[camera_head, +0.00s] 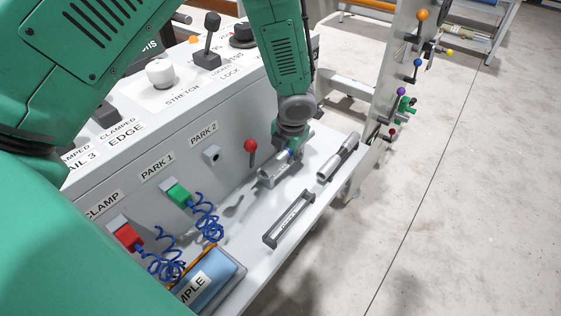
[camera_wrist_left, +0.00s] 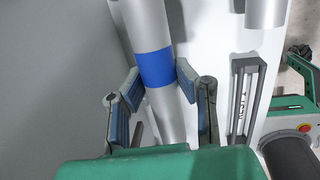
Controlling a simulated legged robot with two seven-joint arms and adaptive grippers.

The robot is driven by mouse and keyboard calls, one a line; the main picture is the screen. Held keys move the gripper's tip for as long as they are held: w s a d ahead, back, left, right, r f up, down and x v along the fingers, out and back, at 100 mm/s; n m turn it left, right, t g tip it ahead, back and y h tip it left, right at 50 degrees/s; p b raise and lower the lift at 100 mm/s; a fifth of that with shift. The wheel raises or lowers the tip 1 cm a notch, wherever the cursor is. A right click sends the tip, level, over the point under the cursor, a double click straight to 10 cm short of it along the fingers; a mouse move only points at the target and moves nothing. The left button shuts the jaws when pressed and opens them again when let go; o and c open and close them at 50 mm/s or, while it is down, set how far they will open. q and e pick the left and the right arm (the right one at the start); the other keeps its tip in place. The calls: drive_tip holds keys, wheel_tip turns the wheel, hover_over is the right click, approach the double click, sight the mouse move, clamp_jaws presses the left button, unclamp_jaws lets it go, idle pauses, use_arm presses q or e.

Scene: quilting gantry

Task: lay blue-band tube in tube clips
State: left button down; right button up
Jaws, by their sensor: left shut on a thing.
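The blue-band tube is a silver tube with a blue band (camera_wrist_left: 155,68); in the head view its lower end (camera_head: 270,176) shows below my left gripper (camera_head: 289,148). In the left wrist view the fingers of my left gripper (camera_wrist_left: 160,103) stand on both sides of the tube, shut on it near the band. The tube is low over the ledge, by a grey holder; whether it touches the holder is hidden. A grey frame with raised ends and a labelled strip (camera_head: 289,217), apparently the tube clips, lies empty nearer the front; it also shows in the left wrist view (camera_wrist_left: 245,100).
A second silver tube (camera_head: 340,155) lies at the ledge's outer edge. A red-knobbed lever (camera_head: 251,147) stands close to the left gripper. Coiled blue hoses (camera_head: 207,217) and a blue sample pad (camera_head: 210,279) lie at the near left. The ledge (camera_head: 241,236) is bare between them and the frame.

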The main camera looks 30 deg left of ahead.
sight(281, 154)
use_arm(q)
drive_tip(key=shift+a, duration=0.25)
drive_tip(key=a+f, duration=0.1)
drive_tip(key=f+b, duration=0.1)
drive_tip(key=a+f+b, duration=0.1)
drive_tip(key=f, duration=0.1)
drive_tip(key=shift+a, duration=0.3)
drive_tip(key=shift+d+r, duration=0.15)
drive_tip(key=shift+d, duration=0.2)
drive_tip(key=c, duration=1.3)
unclamp_jaws()
drive_tip(key=shift+d, duration=0.15)
drive_tip(key=shift+a, duration=0.3)
drive_tip(key=shift+r, duration=0.2)
drive_tip(key=p+v, duration=0.4)
drive_tip(key=v, duration=0.7)
drive_tip(key=shift+d, duration=0.1)
drive_tip(key=shift+s+r, duration=0.1)
drive_tip(key=shift+r, duration=0.2)
use_arm(e)
drive_tip(key=shift+a+r, duration=0.2)
drive_tip(key=shift+r, duration=0.4)
drive_tip(key=shift+a+r, duration=0.15)
drive_tip(key=shift+r, duration=0.4)
drive_tip(key=shift+d, duration=0.1)
